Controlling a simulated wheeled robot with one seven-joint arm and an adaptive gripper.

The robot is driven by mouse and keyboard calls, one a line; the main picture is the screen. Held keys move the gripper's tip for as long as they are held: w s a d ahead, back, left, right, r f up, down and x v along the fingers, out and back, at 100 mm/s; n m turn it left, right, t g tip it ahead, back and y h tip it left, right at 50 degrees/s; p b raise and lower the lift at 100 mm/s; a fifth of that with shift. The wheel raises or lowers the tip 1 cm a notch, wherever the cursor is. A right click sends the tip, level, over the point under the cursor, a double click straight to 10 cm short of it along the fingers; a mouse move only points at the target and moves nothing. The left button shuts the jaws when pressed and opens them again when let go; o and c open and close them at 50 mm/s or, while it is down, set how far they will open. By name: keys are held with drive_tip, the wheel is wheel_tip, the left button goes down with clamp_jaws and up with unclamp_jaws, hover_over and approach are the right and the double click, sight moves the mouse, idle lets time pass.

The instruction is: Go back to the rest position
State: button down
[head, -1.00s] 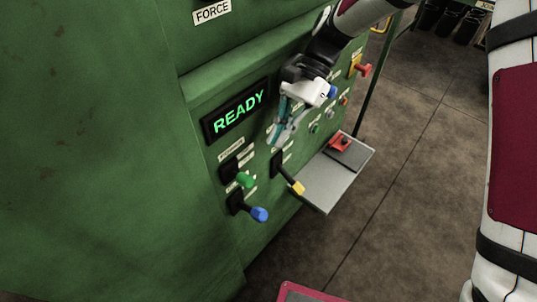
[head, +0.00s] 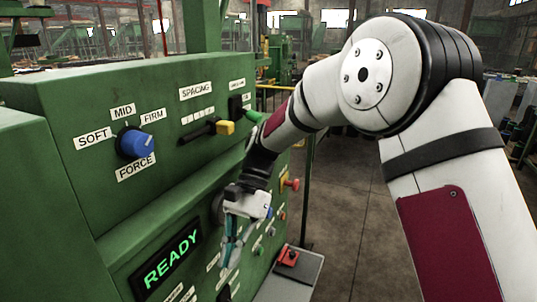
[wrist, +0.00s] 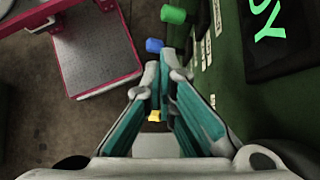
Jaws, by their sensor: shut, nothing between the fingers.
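My gripper (head: 226,262) hangs in front of the green machine's panel, just right of the READY display (head: 167,261). Its teal fingers are shut and empty. In the wrist view its fingertips (wrist: 165,76) are close together and point towards the lower levers. Ahead of them are a green knob (wrist: 173,14) and a blue knob (wrist: 154,45). A yellow knob (wrist: 154,116) shows between the fingers. The arm is bent, with its elbow high on the right in the head view.
The machine's upper face carries a blue force knob (head: 134,144), a yellow-tipped spacing lever (head: 224,127) and a green-tipped lever (head: 254,117). A red-framed grey platform (wrist: 95,50) stands left. Floor to the right is open.

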drive_tip(key=s+d+r+n+t+h, duration=0.1)
drive_tip(key=s+d+r+t, duration=0.2)
drive_tip(key=d+r, duration=0.4)
drive_tip(key=s+d+r+n+t, duration=0.1)
drive_tip(key=s+d+r+t, duration=0.25)
drive_tip(key=d, duration=0.55)
drive_tip(key=s+d+r+n+t+h, duration=0.2)
drive_tip(key=s+d+t, duration=0.3)
drive_tip(key=s+d, duration=0.6)
drive_tip(key=shift+s+d+n+p, duration=0.2)
drive_tip(key=shift+d+n+p, duration=0.1)
drive_tip(key=shift+d, duration=0.6)
